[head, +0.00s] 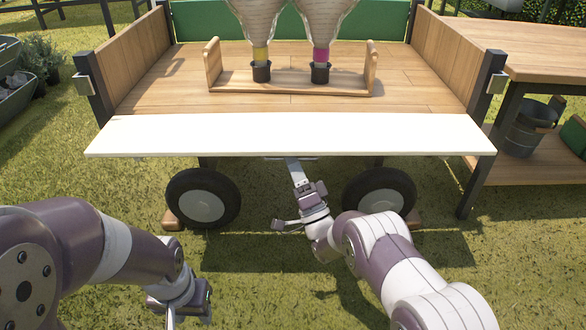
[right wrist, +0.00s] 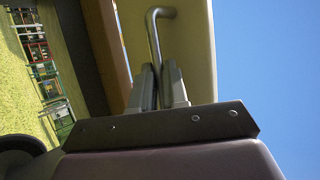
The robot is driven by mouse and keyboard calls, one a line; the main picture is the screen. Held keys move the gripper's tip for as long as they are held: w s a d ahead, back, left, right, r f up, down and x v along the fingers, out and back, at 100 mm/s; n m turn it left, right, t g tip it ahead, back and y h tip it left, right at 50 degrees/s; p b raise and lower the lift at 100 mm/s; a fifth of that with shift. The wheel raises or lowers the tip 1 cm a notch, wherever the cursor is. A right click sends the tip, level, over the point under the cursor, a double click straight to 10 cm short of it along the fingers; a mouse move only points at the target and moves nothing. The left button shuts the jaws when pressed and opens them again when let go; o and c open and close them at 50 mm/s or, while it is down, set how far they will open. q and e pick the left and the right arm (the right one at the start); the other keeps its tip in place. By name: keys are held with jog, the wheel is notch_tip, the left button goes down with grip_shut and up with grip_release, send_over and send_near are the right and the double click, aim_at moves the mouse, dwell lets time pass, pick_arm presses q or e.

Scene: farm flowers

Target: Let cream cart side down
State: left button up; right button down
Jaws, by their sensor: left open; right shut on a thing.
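The cream side (head: 290,133) of the wooden cart (head: 150,90) spans its near end, tilted outward toward me. My right gripper (head: 291,163) is under its near edge, shut on the grey handle on its outer face. In the right wrist view the fingers (right wrist: 158,88) close around the bent metal handle (right wrist: 154,35) against the cream panel (right wrist: 195,50). The handle is mostly hidden in the head view. My left gripper (head: 190,310) is open and empty, low over the grass at the lower left, apart from the cart.
A wooden rack (head: 290,88) with two wrapped bundles stands on the cart bed. Two wheels (head: 203,198) sit below the panel. A wooden table (head: 530,55) with a bucket (head: 527,132) on its lower shelf stands close at the right. Grass in front is free.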

jog(key=shift+w+d+r, duration=0.25)
jog(key=shift+w+r, duration=0.2)
jog(key=shift+r, duration=0.15)
jog(key=c, duration=1.2)
grip_release()
jog(key=shift+w+f, duration=0.15)
jog(key=shift+f, duration=0.05)
jog(key=shift+a+f, duration=0.15)
jog(key=shift+s+a+f, duration=0.1)
jog(key=shift+s+f, duration=0.05)
jog(key=shift+s, duration=0.05)
jog(key=p+v, duration=0.3)
jog(key=v, duration=0.9)
jog(key=shift+s+f+p, duration=0.1)
jog(key=shift+f+p, duration=0.3)
